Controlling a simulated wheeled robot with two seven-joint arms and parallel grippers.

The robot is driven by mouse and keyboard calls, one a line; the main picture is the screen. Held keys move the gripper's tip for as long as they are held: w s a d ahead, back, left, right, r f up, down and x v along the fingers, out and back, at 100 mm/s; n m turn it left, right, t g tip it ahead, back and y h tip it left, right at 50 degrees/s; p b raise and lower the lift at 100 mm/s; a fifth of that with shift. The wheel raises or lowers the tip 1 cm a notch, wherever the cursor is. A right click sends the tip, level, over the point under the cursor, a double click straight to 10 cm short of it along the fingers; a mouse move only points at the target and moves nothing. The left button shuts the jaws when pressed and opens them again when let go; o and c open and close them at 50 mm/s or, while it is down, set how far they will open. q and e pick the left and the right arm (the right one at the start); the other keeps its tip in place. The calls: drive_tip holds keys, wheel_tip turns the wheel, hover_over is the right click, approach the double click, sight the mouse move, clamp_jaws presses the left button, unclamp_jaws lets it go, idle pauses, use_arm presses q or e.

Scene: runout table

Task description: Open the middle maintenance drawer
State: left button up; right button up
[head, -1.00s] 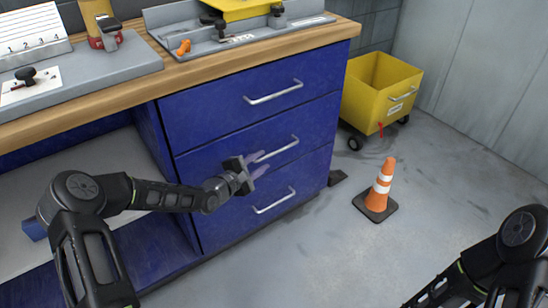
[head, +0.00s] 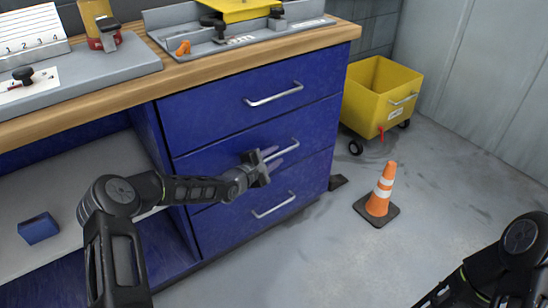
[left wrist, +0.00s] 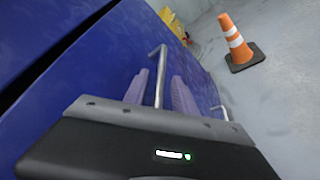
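The middle drawer (head: 212,160) is the second of three blue drawer fronts under the workbench. It looks shut, flush with the others. Its silver bar handle (head: 291,145) is partly hidden by my left gripper (head: 275,158) in the head view. In the left wrist view, the handle (left wrist: 161,70) runs between the two pale purple fingers of the gripper (left wrist: 160,92). There is a visible gap on each side, so the gripper is open around the handle. My right arm shows at the lower right, but its gripper is out of view.
The top drawer handle (head: 274,94) and bottom drawer handle (head: 273,205) are close above and below. An orange cone (head: 383,186) and a yellow wheeled bin (head: 372,104) stand right of the bench. A blue block (head: 39,228) lies on the left shelf. The floor before the drawers is clear.

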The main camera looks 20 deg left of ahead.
use_arm(q)
clamp_jaws()
idle(1.4)
